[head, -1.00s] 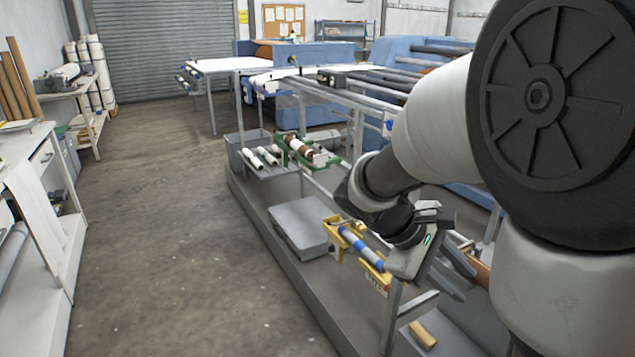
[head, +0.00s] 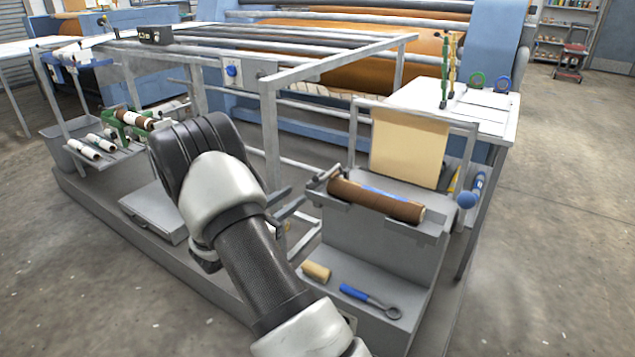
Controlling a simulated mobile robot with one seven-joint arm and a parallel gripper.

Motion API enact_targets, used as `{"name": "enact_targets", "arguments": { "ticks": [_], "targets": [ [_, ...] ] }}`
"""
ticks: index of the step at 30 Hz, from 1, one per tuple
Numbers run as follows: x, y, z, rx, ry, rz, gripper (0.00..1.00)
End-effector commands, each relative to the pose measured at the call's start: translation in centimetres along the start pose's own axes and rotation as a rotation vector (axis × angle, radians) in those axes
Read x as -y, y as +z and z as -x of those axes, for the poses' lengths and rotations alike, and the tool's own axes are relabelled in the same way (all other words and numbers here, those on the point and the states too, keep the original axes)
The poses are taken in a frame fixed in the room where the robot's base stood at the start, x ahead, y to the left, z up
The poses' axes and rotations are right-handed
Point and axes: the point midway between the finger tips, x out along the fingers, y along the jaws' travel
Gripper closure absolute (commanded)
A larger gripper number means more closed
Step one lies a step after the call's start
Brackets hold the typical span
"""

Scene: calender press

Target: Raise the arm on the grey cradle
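The grey cradle (head: 395,226) stands right of centre on a grey stand in the head view. A brown roll (head: 375,200) with a blue strip behind it lies along it. A small grey arm-like part (head: 322,178) shows at the cradle's left end; whether it is the arm of the task I cannot tell. My gripper (head: 295,206) is mostly hidden behind my own arm; dark finger-like parts show left of the cradle, apart from the roll. I cannot make out its opening.
A beige sheet (head: 408,148) hangs on a frame behind the cradle. A blue-handled tool (head: 370,298) and a tan cylinder (head: 316,271) lie on the shelf below. A grey rail frame (head: 270,140) stands behind my arm. The floor at right is clear.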

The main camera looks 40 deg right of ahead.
Motion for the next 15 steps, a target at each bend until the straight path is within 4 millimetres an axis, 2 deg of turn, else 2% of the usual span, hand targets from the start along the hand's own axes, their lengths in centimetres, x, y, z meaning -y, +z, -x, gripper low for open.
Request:
{"name": "enact_targets", "arguments": {
  "ticks": [1, 9, 15],
  "targets": [
    [0.2, -0.1, -1.3, 0.001, -0.006, -0.001, 0.7],
    [0.2, -0.2, -7.2, 0.0, -0.005, -0.001, 0.7],
    [0.1, -0.1, -10.5, -0.001, -0.004, -0.002, 0.7]
  ]
}}
